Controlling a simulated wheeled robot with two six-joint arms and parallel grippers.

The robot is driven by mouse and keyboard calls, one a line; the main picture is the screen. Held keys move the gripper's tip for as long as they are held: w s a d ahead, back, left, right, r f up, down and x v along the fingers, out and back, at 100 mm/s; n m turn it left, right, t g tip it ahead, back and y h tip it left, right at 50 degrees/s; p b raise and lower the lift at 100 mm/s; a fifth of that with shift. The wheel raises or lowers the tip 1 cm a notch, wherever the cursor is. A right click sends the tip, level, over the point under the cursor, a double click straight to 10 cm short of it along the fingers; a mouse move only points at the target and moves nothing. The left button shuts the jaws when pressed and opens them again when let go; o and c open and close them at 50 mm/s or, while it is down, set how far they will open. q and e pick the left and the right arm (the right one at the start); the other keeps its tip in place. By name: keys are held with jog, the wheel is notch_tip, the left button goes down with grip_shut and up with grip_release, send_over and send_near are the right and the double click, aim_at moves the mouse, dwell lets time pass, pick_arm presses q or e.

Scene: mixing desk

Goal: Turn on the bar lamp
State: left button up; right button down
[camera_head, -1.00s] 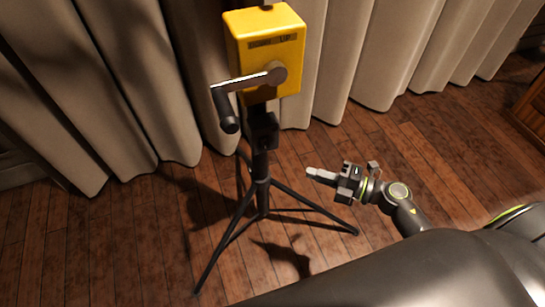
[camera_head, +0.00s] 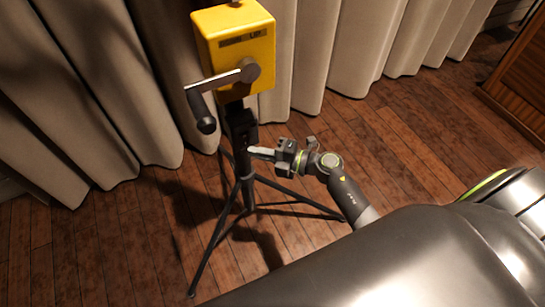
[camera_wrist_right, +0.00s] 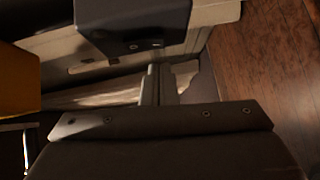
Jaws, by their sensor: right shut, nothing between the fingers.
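A yellow box (camera_head: 235,48) with a dark label stands on a black tripod (camera_head: 245,190) in the head view. A metal crank (camera_head: 222,78) with a black handle (camera_head: 202,112) sticks out from its front. My right gripper (camera_head: 254,151) is shut and empty, its fingertips close to the tripod's upper post, below and right of the crank handle. I cannot tell whether it touches the post. The right wrist view shows its closed fingers (camera_wrist_right: 157,85) and an orange-yellow piece at the left edge, likely the box. No bar lamp is recognizable. My left gripper is not in view.
Beige curtains (camera_head: 345,50) hang behind the tripod. A wooden cabinet (camera_head: 515,90) stands at the right edge. The wooden floor (camera_head: 400,130) is clear between tripod and cabinet. The tripod's legs spread low across the floor.

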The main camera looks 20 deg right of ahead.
jog(key=shift+w+f, duration=0.1)
jog(key=shift+w, duration=0.8)
jog(key=shift+w+f+b, duration=0.15)
jog(key=shift+f+b, duration=0.15)
jog(key=shift+b, duration=0.5)
jog(key=shift+r, duration=0.2)
